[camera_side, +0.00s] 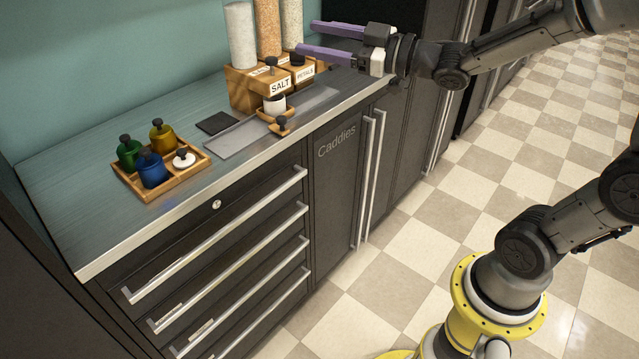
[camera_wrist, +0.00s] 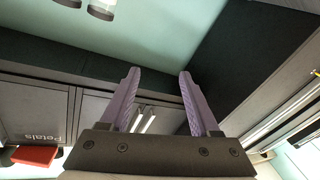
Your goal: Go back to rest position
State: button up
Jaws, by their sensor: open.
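My gripper (camera_side: 325,42) has purple fingers that point left, high over the back right of the counter (camera_side: 65,197) in the side view. In the wrist view my gripper (camera_wrist: 158,85) shows its two fingers apart with nothing between them.
A wooden tray (camera_side: 148,196) with green, yellow, blue and white-lidded containers sits at the counter's left. A wooden box labelled SALT (camera_side: 238,90) stands under the tall containers (camera_side: 240,35). A small white jar (camera_side: 275,103) is in front.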

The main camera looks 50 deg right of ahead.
jog(key=s+d+m+g+h, duration=0.25)
jog(key=s+m+h, duration=0.3)
jog(key=s, duration=0.45)
jog(key=s+a+f+m+g, duration=0.2)
jog(key=s+f+g, duration=0.7)
jog(key=s, duration=0.7)
notch_tip(320, 180, down, 4)
jog(key=shift+r, duration=0.25)
